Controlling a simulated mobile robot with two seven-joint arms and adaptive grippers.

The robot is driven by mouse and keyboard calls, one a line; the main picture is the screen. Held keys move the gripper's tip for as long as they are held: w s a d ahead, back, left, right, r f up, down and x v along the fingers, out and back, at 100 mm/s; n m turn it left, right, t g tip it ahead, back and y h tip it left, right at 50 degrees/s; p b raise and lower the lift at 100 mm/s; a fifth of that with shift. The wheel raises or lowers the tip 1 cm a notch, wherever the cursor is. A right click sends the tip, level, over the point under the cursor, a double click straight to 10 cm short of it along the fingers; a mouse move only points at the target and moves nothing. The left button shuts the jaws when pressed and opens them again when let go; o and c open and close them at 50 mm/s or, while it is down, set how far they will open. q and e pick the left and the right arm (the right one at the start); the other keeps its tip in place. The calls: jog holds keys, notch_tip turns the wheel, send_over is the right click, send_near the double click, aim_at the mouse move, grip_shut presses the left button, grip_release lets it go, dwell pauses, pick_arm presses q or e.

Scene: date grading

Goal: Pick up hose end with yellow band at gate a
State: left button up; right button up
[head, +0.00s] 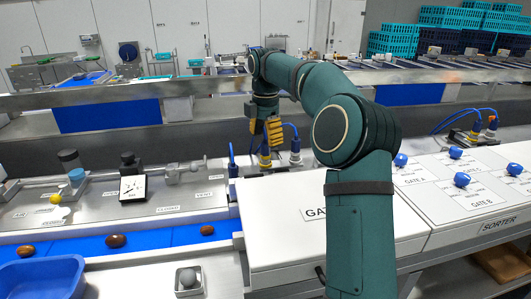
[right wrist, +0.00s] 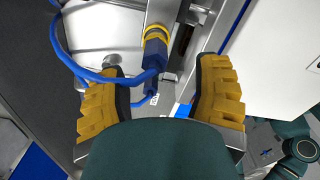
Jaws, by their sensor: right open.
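The blue hose end with the yellow band (right wrist: 155,47) shows at the top middle of the right wrist view, with blue hose looping to its left. In the head view the yellow-banded end (head: 265,160) stands behind the white sorter box, just below my right gripper (head: 266,131). In the right wrist view my right gripper (right wrist: 160,100) is open, its two yellow fingers apart on either side of the hose, with nothing held. I cannot tell whether a finger touches it. The gate label on the box is partly hidden by my right arm. My left gripper is not in view.
Another blue hose fitting (head: 295,150) stands close to the right of the banded end, and a blue upright piece (head: 232,162) to its left. The white sorter (head: 450,185) carries several blue knobs. A blue belt (head: 160,238) with brown dates runs at left.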

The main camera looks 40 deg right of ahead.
aim_at(266, 142)
jog(key=f, duration=0.5)
jog(key=shift+w+d, duration=0.2)
grip_shut()
